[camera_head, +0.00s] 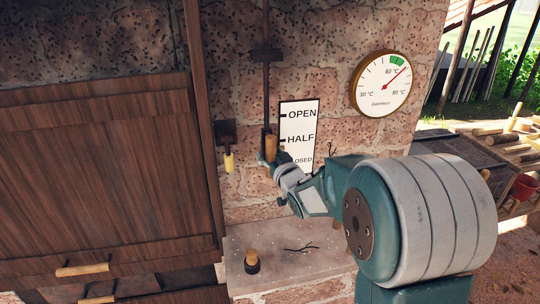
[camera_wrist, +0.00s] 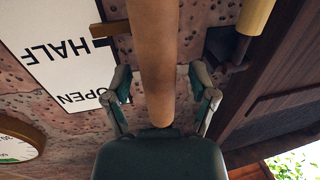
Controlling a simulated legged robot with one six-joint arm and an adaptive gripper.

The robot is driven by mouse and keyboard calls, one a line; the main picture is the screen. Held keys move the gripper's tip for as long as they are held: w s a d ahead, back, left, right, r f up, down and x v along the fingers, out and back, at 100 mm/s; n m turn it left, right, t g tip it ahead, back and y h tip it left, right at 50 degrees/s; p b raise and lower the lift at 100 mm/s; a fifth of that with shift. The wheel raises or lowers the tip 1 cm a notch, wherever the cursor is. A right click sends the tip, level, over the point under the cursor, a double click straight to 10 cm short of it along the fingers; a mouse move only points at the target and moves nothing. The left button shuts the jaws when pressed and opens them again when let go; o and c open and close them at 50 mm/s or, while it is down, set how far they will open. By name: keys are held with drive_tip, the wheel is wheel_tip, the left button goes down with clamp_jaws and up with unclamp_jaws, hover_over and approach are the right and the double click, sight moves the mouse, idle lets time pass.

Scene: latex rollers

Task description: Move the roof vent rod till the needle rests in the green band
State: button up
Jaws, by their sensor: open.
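The roof vent rod (camera_head: 266,95) runs down the brick wall to a wooden handle (camera_head: 270,145). My gripper (camera_head: 268,160) is at this handle. In the wrist view the handle (camera_wrist: 155,50) stands between the fingers of my gripper (camera_wrist: 164,88), which are open with gaps on both sides. The round gauge (camera_head: 381,84) has a red needle (camera_head: 396,77) pointing to the upper right, at or just past the right end of the green band (camera_head: 397,61). A white sign (camera_head: 298,125) beside the rod reads OPEN, HALF and CLOSED; the handle is roughly level with HALF.
A yellow handle (camera_head: 229,162) hangs from a dark bracket left of the rod. A wooden cabinet (camera_head: 100,170) fills the left. A small dark object with a wooden top (camera_head: 252,262) and dark twigs (camera_head: 301,248) are on the stone ledge (camera_head: 285,275) below.

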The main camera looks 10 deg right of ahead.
drive_tip(key=s+d, duration=0.2)
drive_tip(key=s, duration=0.9)
drive_tip(key=shift+s+d, duration=0.15)
drive_tip(key=shift+s, duration=0.25)
drive_tip(key=s+a+f+m+g+h, duration=0.1)
drive_tip(key=s+g, duration=0.5)
drive_tip(key=s, duration=0.6)
drive_tip(key=s+a+m+g+h, duration=0.1)
drive_tip(key=s+g, duration=0.5)
drive_tip(key=s, duration=0.7)
drive_tip(key=shift+a+f+h, duration=0.15)
drive_tip(key=shift+f+h, duration=0.2)
drive_tip(key=shift+h, duration=0.35)
drive_tip(key=shift+w, duration=0.1)
idle(3.2)
